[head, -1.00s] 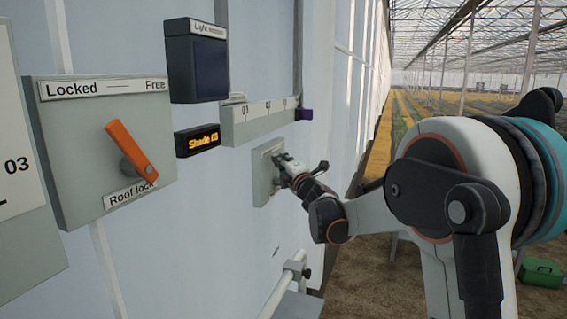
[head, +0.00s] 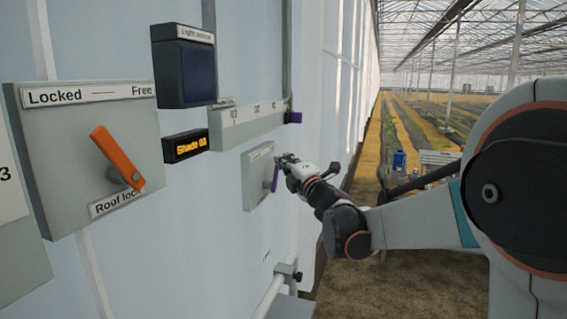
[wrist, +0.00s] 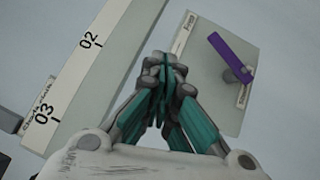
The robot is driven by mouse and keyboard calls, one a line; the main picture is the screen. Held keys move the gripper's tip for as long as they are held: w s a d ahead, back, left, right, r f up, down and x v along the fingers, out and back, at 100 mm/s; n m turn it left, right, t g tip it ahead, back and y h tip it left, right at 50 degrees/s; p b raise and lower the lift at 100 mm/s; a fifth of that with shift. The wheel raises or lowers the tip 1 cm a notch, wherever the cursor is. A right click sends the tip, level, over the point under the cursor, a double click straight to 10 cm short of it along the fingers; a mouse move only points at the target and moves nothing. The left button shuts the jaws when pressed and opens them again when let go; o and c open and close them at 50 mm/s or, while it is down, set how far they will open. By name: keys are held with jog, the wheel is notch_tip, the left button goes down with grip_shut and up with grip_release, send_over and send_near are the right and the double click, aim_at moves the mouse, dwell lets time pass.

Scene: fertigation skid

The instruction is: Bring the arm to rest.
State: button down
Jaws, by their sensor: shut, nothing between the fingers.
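My gripper (head: 284,160) is shut and empty at the end of my outstretched arm, close to the wall. It also shows in the wrist view (wrist: 164,62), with its teal-lined fingers together. Beside it is a small grey panel (head: 257,165) with a purple lever (head: 275,178). In the wrist view the lever (wrist: 229,57) lies to the right of the fingertips, on the panel (wrist: 205,85), with a visible gap between them.
A scale strip (head: 248,126) with a purple slider (head: 293,117) runs above the panel. A roof lock board (head: 75,130) with an orange handle (head: 117,158) is at left. A pipe (head: 272,292) stands out below. Open ground lies right of the wall.

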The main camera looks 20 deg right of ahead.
jog(key=s+d+f+m+g+h+b, duration=0.2)
jog(key=s+f+m+h+b, duration=0.15)
jog(key=s+f+m, duration=0.45)
jog(key=s+d+f+m+g+h+b, duration=0.25)
jog(key=s+f+m+b, duration=0.3)
jog(key=s, duration=0.35)
jog(key=s+a+f+m+g+y+b, duration=0.1)
jog(key=s+a+f+m+g+b, duration=0.2)
jog(key=s+f, duration=0.8)
jog(key=s+a+f+m+g+y+b, duration=0.1)
jog(key=s+a+f+m+g+b, duration=0.2)
jog(key=s+f, duration=0.9)
jog(key=s+a+m+g, duration=0.1)
jog(key=a+m+g, duration=0.1)
jog(key=shift+s+a+f+y, duration=0.2)
jog(key=shift+s+a+y, duration=0.05)
jog(key=shift+a+y, duration=0.1)
